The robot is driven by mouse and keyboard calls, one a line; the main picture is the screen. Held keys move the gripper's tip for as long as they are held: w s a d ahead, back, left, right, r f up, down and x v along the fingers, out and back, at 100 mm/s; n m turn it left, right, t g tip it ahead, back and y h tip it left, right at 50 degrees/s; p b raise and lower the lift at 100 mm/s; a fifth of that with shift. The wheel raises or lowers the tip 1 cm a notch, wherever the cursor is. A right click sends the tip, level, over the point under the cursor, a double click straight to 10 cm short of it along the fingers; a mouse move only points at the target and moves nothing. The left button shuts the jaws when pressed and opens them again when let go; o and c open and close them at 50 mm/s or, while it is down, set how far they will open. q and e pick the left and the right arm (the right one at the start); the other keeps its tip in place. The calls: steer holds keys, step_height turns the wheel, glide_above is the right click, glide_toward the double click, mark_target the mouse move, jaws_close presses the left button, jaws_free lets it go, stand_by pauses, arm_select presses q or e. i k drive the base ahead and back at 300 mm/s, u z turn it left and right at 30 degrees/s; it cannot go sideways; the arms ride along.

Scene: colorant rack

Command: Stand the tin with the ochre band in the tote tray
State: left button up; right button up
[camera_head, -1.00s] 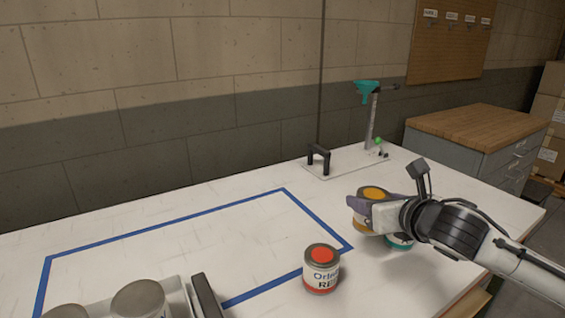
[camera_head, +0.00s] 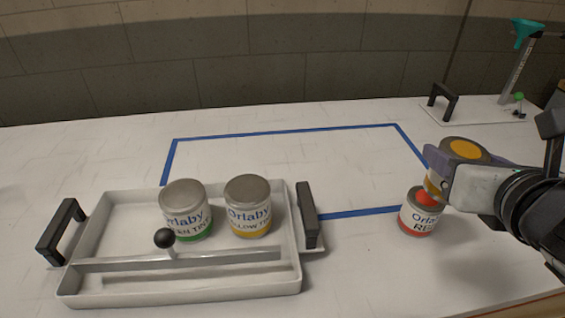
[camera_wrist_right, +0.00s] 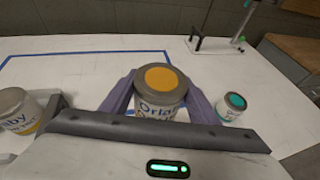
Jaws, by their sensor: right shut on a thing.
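The tin with the ochre lid (camera_head: 465,148) is clasped between the purple fingers of my right gripper (camera_head: 445,170), at the right in the head view. It is upright, and its label faces me in the wrist view (camera_wrist_right: 158,100). My right gripper's fingers (camera_wrist_right: 155,98) grip its two sides. Its base is hidden, so I cannot tell its height above the table. The pale tote tray (camera_head: 85,235) stands at lower left with two black handles. A green-banded tin (camera_head: 185,208) and a yellow-banded tin (camera_head: 248,205) stand in its back part. My left gripper is not in view.
A red-banded tin (camera_head: 418,218) stands just left of and partly behind my right gripper. A teal-lidded tin (camera_wrist_right: 233,106) stands right of it in the wrist view. A divider with a black knob (camera_head: 165,238) crosses the tray. The blue-taped area (camera_head: 285,132) is clear.

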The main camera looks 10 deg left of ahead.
mark_target(135, 231)
steer(key=u, duration=2.3)
steer(key=k, duration=1.8)
steer(key=z, duration=0.6)
steer(key=i, duration=1)
steer(key=z, duration=0.05)
